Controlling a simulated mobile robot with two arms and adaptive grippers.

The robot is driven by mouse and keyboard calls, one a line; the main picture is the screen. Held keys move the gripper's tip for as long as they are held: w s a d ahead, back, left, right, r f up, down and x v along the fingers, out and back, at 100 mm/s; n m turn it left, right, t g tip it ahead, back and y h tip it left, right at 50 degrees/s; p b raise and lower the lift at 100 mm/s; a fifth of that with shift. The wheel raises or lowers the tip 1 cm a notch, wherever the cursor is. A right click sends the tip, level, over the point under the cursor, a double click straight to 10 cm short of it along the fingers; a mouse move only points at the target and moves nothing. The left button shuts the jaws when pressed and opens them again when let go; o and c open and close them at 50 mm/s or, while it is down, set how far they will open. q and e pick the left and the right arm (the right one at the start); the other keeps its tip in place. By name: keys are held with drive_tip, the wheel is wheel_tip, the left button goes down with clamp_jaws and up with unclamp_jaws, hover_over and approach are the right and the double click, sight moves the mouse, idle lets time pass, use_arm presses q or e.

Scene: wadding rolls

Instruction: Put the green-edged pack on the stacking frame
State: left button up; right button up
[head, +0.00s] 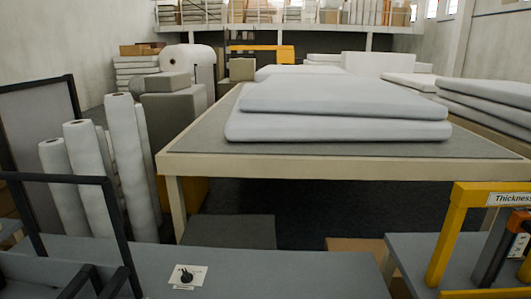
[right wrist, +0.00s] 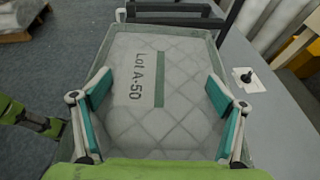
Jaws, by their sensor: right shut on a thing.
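The green-edged pack (right wrist: 150,125) is a pale quilted slab marked "Lot A-50", with a green stripe and a grey-green rim. It fills the middle of the right wrist view; I cannot make it out in the head view. My right gripper (right wrist: 158,96) is shut on it, its teal-padded fingers at the pack's left and right sides. A dark tubular frame, which looks like the stacking frame, stands at lower left in the head view (head: 57,179). Dark bars also show beyond the pack in the right wrist view (right wrist: 172,7).
A grey bench (head: 260,275) bears a card with a black knob (head: 186,274), right of the pack. White rolls (head: 88,165) stand behind the dark frame. A large table (head: 300,166) carries pale slabs (head: 340,105). A yellow frame (head: 452,235) labelled "Thickness" stands at right.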

drive_tip(key=shift+m+t+h, duration=0.3)
drive_tip(key=shift+m+t, duration=0.4)
drive_tip(key=w+d, duration=0.1)
drive_tip(key=d, duration=0.1)
drive_tip(key=w+d, duration=0.1)
drive_tip(key=d, duration=0.2)
drive_tip(key=w+d+r, duration=0.1)
drive_tip(key=d, duration=0.1)
drive_tip(key=shift+d, duration=0.35)
drive_tip(key=s+d+r+m+t+h, duration=0.1)
drive_tip(key=d+m+t+h, duration=0.1)
drive_tip(key=d, duration=2.4)
drive_tip(key=shift+s+r+m+t, duration=0.35)
drive_tip(key=shift+m+t, duration=0.25)
drive_tip(key=shift+t, duration=0.2)
